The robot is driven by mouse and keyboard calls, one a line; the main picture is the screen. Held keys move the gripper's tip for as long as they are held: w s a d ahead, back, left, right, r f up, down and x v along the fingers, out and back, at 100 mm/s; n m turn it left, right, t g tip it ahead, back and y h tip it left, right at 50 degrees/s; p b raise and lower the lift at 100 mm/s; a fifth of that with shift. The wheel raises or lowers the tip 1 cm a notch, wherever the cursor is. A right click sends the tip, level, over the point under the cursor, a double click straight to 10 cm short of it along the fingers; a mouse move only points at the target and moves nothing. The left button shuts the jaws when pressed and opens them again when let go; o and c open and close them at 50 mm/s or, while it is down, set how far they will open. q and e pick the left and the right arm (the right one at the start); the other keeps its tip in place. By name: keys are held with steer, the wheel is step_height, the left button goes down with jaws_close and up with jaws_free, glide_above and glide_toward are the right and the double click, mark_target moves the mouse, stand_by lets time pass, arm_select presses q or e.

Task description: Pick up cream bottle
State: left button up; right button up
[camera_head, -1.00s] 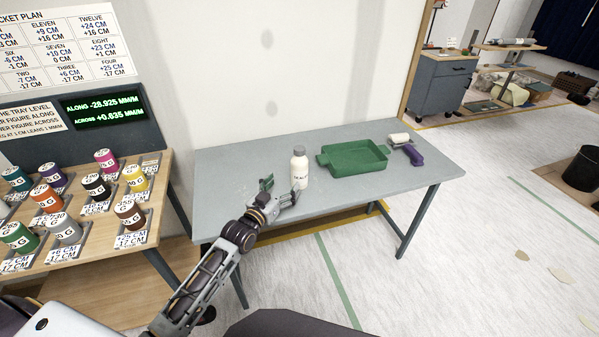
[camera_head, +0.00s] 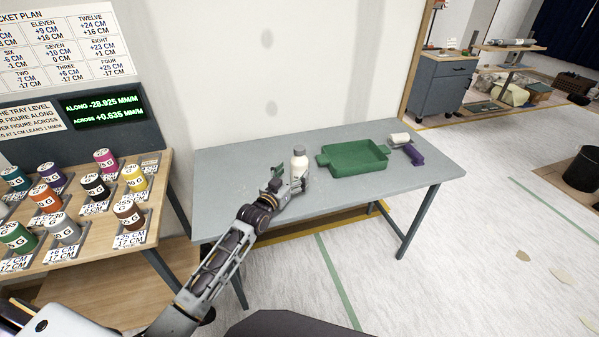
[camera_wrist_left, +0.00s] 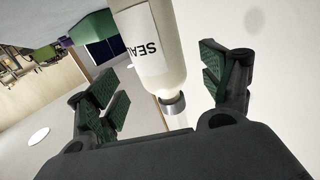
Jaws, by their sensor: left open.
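The cream bottle (camera_head: 299,163), with a grey cap, stands upright on the grey table. My left gripper (camera_head: 289,179) is at the bottle, with its fingers apart and the bottle at or between their tips. In the left wrist view the bottle (camera_wrist_left: 152,50) shows a white label reading "SEAL" and lies between the two green-padded fingers of my left gripper (camera_wrist_left: 163,88). A gap shows between the bottle and each finger there. The lower part of the bottle is partly hidden by the gripper in the head view. My right gripper is not in view.
A green tray (camera_head: 325,162) lies right of the bottle on the grey table (camera_head: 400,193). A white roller (camera_head: 398,138) and a purple tool (camera_head: 413,155) lie beyond it. A wooden stand with several weights (camera_head: 95,187) is at the left. The table's left part is clear.

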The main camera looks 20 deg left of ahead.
mark_target(295, 170)
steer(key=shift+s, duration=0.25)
arm_select(q)
steer(key=shift+w, duration=0.1)
steer(key=shift+w+d, duration=0.2)
steer(key=shift+w, duration=0.45)
steer(key=shift+x, duration=1.3)
steer(key=shift+w+d+b, duration=0.1)
steer(key=shift+w+b, duration=0.25)
steer(key=shift+w, duration=0.2)
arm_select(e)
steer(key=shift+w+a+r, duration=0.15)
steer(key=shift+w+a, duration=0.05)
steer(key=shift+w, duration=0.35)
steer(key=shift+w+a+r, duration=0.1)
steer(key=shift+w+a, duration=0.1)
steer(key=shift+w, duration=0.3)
